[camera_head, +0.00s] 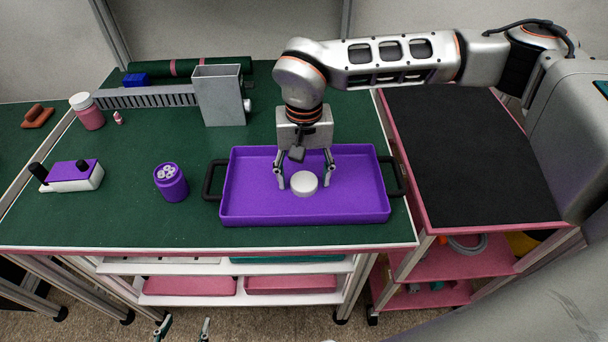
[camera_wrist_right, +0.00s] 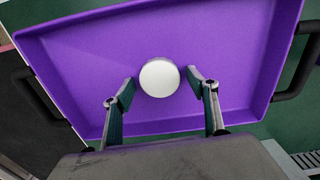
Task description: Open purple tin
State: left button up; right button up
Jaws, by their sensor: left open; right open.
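The purple tin (camera_head: 171,186) stands upright on the green bench, left of the purple tray. Its top looks uncovered, and several pale round pieces show inside. A round white lid-like disc (camera_head: 303,184) lies in the purple tray (camera_head: 355,165); it also shows in the right wrist view (camera_wrist_right: 159,78). My right gripper (camera_head: 304,182) is open above the tray, with its fingertips on either side of the disc; I cannot tell whether they touch it. My left gripper (camera_head: 181,329) is open and empty, low in front of the bench, only its fingertips showing.
A pink jar with a white cap (camera_head: 88,112), a purple-and-white device (camera_head: 74,177) and a grey metal box (camera_head: 219,95) stand on the bench. A black-topped cart (camera_head: 460,150) adjoins at right. Bench space around the tin is clear.

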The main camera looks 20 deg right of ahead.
aim_at(304, 181)
notch_tip(304, 181, up, 12)
dwell(0.5)
jog(key=shift+s, duration=0.1)
